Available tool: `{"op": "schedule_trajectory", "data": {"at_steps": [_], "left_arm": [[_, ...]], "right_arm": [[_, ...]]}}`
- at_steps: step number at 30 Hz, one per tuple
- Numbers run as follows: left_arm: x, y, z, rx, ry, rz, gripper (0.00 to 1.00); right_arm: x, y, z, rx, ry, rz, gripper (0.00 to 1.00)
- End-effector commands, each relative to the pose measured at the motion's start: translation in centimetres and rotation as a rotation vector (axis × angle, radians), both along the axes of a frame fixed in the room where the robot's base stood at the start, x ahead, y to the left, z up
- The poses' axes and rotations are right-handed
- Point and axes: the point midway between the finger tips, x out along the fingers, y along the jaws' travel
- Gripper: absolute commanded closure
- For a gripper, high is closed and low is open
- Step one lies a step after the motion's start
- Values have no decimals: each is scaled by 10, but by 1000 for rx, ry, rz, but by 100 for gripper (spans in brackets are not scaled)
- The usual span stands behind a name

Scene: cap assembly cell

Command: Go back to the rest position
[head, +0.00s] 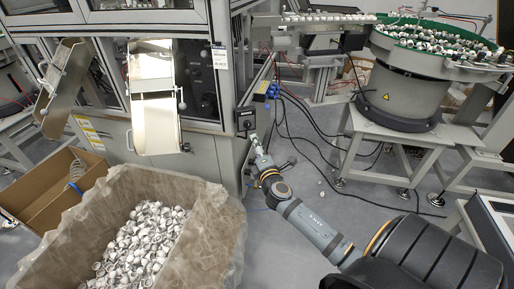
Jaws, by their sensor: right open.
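My right arm comes in from the lower right. Its right gripper (253,139) is small in the view, open, and just below a dark control box (245,119) on the corner of the machine. Nothing shows between its fingers. I cannot tell whether the fingertips touch the box. My left gripper is not in view.
A lined bin (226,232) of white and grey caps (143,243) stands at the lower left beside a cardboard box (32,200). Metal chutes (156,124) hang above. A bowl feeder (403,92) stands at upper right. Cables cross the open grey floor (345,205).

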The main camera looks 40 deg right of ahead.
Motion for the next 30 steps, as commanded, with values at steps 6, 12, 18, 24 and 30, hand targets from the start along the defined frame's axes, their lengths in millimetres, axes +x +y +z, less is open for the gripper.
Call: {"op": "schedule_trajectory", "data": {"at_steps": [6,12,18,24,30], "left_arm": [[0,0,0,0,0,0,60],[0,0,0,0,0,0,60],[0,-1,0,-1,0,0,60],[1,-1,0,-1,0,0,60],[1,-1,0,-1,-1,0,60]], "right_arm": [[-3,1,0,0,0,-1,44],[-3,1,0,0,0,0,44],[-3,0,-6,11,9,-3,44],[-20,-14,-116,226,170,-52,44],[-92,-15,-283,596,394,-194,44]]}}
